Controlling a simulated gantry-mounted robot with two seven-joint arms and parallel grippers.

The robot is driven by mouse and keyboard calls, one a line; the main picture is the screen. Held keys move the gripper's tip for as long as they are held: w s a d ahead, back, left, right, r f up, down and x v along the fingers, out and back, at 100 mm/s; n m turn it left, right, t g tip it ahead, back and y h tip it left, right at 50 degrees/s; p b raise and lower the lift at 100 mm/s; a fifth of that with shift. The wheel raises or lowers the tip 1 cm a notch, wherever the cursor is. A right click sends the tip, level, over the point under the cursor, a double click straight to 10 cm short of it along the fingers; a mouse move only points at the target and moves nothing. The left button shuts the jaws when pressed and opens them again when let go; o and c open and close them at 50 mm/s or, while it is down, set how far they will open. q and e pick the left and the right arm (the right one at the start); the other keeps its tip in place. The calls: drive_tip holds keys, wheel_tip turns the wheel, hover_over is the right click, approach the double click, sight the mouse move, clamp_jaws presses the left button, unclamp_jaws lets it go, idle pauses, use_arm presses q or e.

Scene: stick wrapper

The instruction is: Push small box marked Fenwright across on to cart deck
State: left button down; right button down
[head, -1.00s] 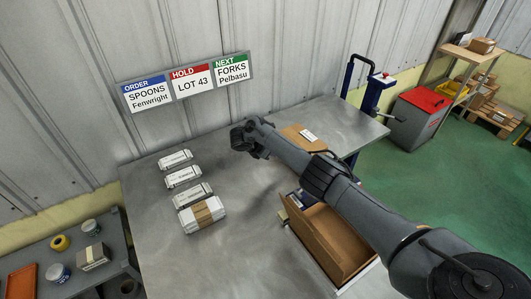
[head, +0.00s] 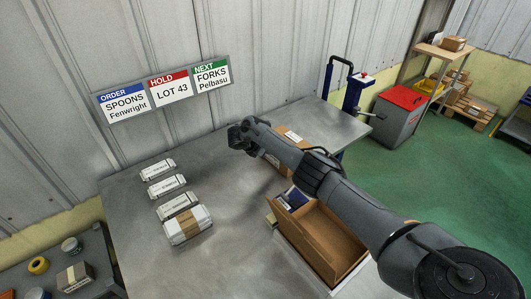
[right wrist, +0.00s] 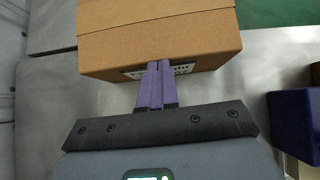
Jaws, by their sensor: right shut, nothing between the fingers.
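A brown cardboard box (head: 276,132) with a white label on top sits on the metal surface, partly hidden behind my right arm in the head view. The lettering is too small to read, so I cannot tell whether it says Fenwright. My right gripper (head: 243,137) is shut and empty at the box's left side. In the right wrist view, the purple fingertips (right wrist: 159,66) overlap the near face of the box (right wrist: 155,38), covering part of its label; I cannot tell whether they touch. The metal surface continues right of the box towards a blue-framed cart (head: 340,72). My left gripper is not in view.
Several white packets (head: 165,186) lie in a row at the table's left. An open brown tray (head: 325,243) stands below my arm, with a dark blue item (head: 293,198) beside it. Wall signs (head: 163,88) hang behind. Surface right of the box looks clear (head: 325,118).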

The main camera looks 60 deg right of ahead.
drive_tip(key=d, duration=0.1)
drive_tip(key=s+d+b, duration=0.1)
drive_tip(key=d, duration=0.1)
drive_tip(key=d+b, duration=0.1)
drive_tip(key=d, duration=0.1)
drive_tip(key=shift+s+d+f, duration=0.2)
drive_tip(key=shift+s+d, duration=0.05)
drive_tip(key=shift+s, duration=0.15)
drive_tip(key=shift+s+d+r, duration=0.1)
drive_tip(key=shift+s+d, duration=0.05)
drive_tip(key=shift+d, duration=0.15)
drive_tip(key=shift+a+r, duration=0.1)
